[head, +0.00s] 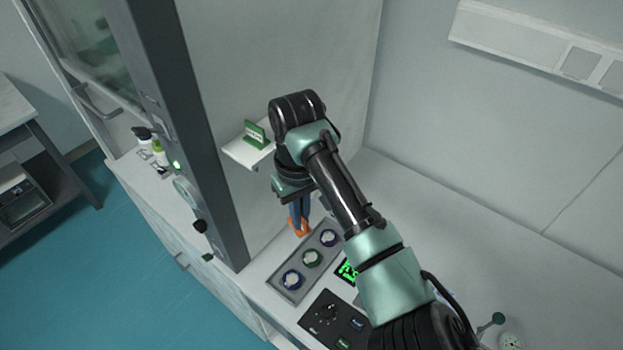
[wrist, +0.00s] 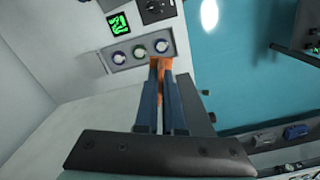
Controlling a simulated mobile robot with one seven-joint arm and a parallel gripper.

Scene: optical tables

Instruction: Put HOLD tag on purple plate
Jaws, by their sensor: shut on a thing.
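My gripper (head: 299,218) points down above the bench, and its two blue fingers are shut on an orange piece (head: 301,231). The orange piece also shows between the fingertips (wrist: 161,80) in the wrist view (wrist: 160,62). It may be the HOLD tag, but I can read no lettering on it. A green tag (head: 256,134) with white lettering stands on a small white shelf (head: 240,151), left of my arm. I cannot make out a purple plate in either view.
Close to my fingertips is a grey panel (head: 278,278) with three round blue and green knobs. A green-lit display (head: 347,271) and a black control box (head: 325,313) lie beside it. A dark upright post (head: 197,120) stands left.

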